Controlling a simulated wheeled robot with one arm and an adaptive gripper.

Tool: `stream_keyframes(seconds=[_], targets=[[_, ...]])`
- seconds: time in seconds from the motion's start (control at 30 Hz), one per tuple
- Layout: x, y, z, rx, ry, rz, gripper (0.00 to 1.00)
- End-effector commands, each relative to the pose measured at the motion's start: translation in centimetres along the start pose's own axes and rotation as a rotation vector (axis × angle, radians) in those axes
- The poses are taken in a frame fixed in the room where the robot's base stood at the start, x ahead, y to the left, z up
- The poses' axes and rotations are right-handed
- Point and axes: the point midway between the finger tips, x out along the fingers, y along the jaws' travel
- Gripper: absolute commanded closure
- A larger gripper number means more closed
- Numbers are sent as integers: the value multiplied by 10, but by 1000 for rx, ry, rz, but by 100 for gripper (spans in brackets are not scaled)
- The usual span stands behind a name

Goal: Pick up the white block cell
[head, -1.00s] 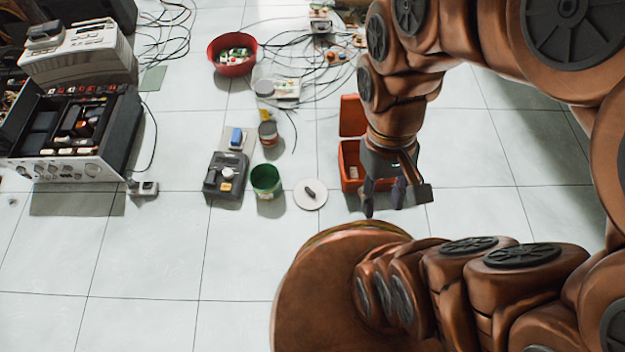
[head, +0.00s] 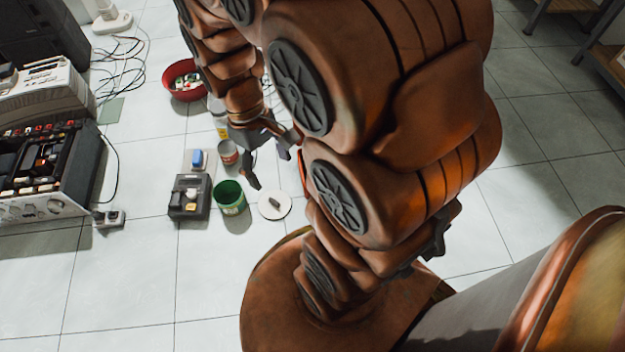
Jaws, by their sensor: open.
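My gripper (head: 269,171) is open and empty, pointing down, and appears above the floor between the tin and the white disc. I cannot tell for certain which thing is the white block cell. A small whitish block (head: 108,218) sits on the floor at the left, beside the open equipment case. A red bowl (head: 184,94) at the upper left holds several small white and green pieces, too small to tell apart.
A dark grey device (head: 188,209), a green cup (head: 230,198), a tin (head: 228,151), a blue-topped block (head: 199,159) and a white disc (head: 274,214) with a dark piece stand close together. The open equipment case (head: 42,175) is at left. Front-left floor is clear.

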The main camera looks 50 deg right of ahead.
Motion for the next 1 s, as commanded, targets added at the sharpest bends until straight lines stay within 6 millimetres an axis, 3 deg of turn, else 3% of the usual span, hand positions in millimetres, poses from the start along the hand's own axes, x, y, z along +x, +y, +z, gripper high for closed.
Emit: stream_keyframes(seconds=[0.3,0.57,1.0], targets=[[24,68,-71,-101,27,20,22],[59,127,-118,-205,48,42,22],[150,222,-173,-409,78,75,22]])
